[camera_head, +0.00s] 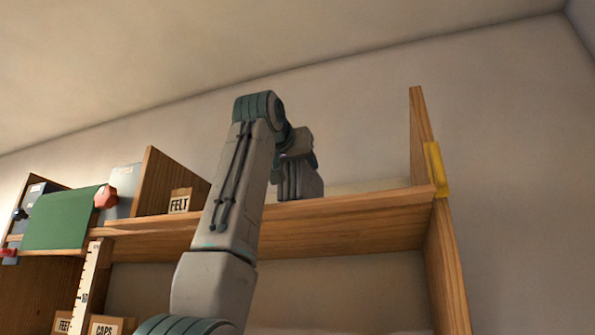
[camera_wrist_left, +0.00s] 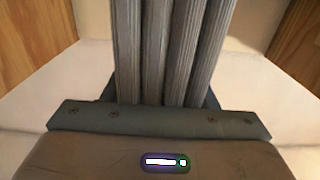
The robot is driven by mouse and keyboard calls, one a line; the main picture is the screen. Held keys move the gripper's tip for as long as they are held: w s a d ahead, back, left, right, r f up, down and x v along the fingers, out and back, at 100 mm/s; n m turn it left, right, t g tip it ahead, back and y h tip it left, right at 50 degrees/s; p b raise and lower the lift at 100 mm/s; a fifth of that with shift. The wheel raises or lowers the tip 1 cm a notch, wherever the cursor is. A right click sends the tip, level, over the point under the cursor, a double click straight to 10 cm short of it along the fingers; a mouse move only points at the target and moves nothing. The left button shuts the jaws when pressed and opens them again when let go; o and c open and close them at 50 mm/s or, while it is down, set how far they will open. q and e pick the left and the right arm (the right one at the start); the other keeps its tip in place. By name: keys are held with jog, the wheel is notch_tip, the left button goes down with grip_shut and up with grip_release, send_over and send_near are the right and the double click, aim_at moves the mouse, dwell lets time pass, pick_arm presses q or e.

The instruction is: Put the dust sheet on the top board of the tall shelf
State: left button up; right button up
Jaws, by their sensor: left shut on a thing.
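The dust sheet (camera_head: 303,184) is a grey bundle of upright folds at the tall shelf's top board (camera_head: 350,213). In the left wrist view the sheet (camera_wrist_left: 168,45) fills the middle in long ribbed folds. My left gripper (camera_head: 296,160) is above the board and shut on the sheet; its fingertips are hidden. The sheet's lower end appears just above or behind the board's front edge. I cannot tell whether it touches the board. My forearm covers part of the board to the left. My right gripper is not in view.
A wooden upright (camera_head: 419,140) with a yellow piece (camera_head: 436,169) bounds the board at right. The board right of the sheet looks clear.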

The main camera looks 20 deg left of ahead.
aim_at(299, 177)
pick_arm(q)
jog(key=shift+s+f, duration=0.15)
jog(key=shift+f, duration=0.7)
jog(key=shift+w+f, duration=0.25)
jog(key=shift+f, duration=0.1)
jog(key=shift+w+d+f, duration=0.1)
jog(key=shift+w+f, duration=0.2)
jog(key=shift+s+r, duration=0.1)
jog(key=shift+s, duration=0.1)
jog(key=shift+s+f, duration=0.2)
jog(key=shift+s, duration=0.05)
jog(key=o, duration=1)
jog(key=shift+o, duration=1)
jog(key=shift+w, duration=0.25)
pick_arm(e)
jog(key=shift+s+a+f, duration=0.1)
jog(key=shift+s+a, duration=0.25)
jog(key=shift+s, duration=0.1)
